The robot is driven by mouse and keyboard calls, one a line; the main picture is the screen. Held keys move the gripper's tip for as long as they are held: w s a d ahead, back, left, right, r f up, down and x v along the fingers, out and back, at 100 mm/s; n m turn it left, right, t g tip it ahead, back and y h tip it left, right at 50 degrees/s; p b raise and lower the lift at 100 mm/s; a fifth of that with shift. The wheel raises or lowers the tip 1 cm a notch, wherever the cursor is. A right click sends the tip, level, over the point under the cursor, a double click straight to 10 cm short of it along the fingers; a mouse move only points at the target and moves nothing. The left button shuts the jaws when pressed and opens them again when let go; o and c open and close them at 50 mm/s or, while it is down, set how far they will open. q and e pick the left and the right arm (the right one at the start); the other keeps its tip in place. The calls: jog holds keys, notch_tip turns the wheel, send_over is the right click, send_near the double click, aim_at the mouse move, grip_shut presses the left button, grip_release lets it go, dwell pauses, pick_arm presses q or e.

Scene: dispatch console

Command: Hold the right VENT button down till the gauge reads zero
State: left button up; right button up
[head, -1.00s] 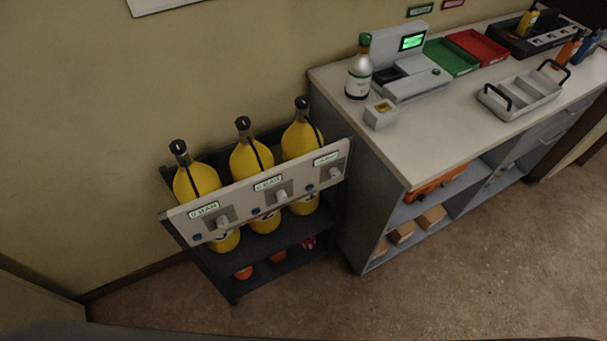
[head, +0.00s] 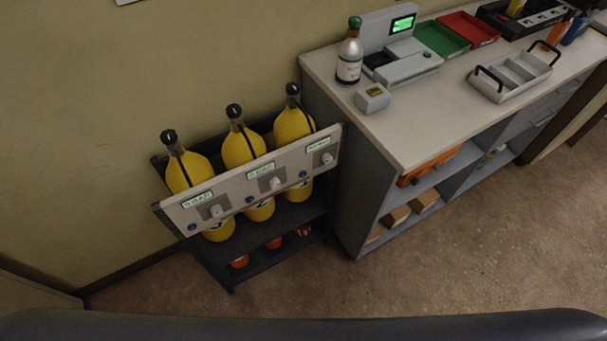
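A rack (head: 262,262) with three yellow cylinders stands against the wall. A pale front panel (head: 240,196) crosses the cylinders, with a label, a grey knob-like fitting and a blue button for each. The right station has a label (head: 319,146), a fitting (head: 327,158) and a blue button (head: 303,174). The middle one has a blue button (head: 249,199), the left one a blue button (head: 192,227). The label text is too small to read surely, and I cannot make out a gauge reading. Neither of my grippers is in view.
A counter (head: 425,130) stands right of the rack, with open shelves below. On it are a green-capped bottle (head: 349,62), a grey device with a green screen (head: 402,24), a green tray (head: 442,40), a red tray (head: 470,28) and a grey caddy (head: 512,78). The floor (head: 430,270) in front is clear.

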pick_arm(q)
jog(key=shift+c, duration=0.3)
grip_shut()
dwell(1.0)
